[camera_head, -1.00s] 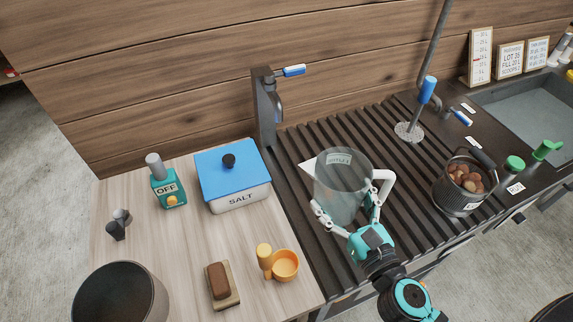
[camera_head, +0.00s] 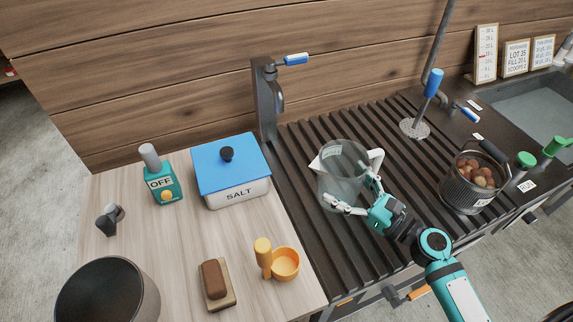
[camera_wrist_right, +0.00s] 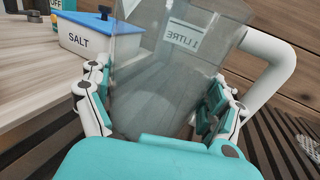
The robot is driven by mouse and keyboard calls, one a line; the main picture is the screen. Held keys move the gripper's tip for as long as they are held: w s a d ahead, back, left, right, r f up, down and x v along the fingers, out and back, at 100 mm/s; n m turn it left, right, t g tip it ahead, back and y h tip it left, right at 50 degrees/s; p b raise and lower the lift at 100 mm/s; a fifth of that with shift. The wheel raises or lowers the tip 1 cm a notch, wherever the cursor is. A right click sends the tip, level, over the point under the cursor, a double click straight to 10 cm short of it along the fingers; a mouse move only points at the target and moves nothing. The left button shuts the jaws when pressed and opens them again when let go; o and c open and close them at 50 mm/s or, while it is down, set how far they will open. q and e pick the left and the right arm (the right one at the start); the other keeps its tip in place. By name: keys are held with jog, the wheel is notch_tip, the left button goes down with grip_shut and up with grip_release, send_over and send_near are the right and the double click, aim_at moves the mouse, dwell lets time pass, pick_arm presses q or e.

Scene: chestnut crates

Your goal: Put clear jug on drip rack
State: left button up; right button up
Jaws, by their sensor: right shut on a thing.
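The clear jug (camera_head: 340,178) is a see-through grey pitcher with a white handle and spout. It is upright at the drip rack (camera_head: 310,245), a dark slatted surface; I cannot tell whether its base touches the slats. My right gripper (camera_head: 354,198) is shut on the jug, with its fingers on either side of the body. In the right wrist view the jug (camera_wrist_right: 165,75) fills the space between the fingers, with a "1 LITRE" label facing away. My left gripper is not in view.
A salt box (camera_head: 235,192) with a blue lid stands left of the rack. A tap (camera_head: 267,100) rises behind the rack. A bucket of chestnuts (camera_head: 462,193) stands on the right side. An orange scoop (camera_head: 284,264) lies near the counter's edge. Slats are bare around the jug.

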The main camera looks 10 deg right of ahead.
jog(key=shift+w, duration=0.35)
jog(key=p+x, duration=0.2)
jog(key=x, duration=1)
jog(key=shift+w+a, duration=0.2)
jog(key=shift+w, duration=0.1)
jog(key=shift+w+a, duration=0.35)
jog(key=shift+w, duration=0.15)
jog(key=x, duration=0.2)
jog(key=shift+w+a, duration=0.25)
jog(key=shift+w, duration=0.05)
jog(key=shift+w+a+f, duration=0.15)
jog(key=shift+f, duration=0.25)
jog(key=shift+w+a+f, duration=0.1)
jog(key=shift+w+f, duration=0.1)
jog(key=shift+f, duration=0.2)
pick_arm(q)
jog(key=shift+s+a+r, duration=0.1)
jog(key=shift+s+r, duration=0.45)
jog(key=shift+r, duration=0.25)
pick_arm(e)
jog(key=shift+s+d, duration=0.1)
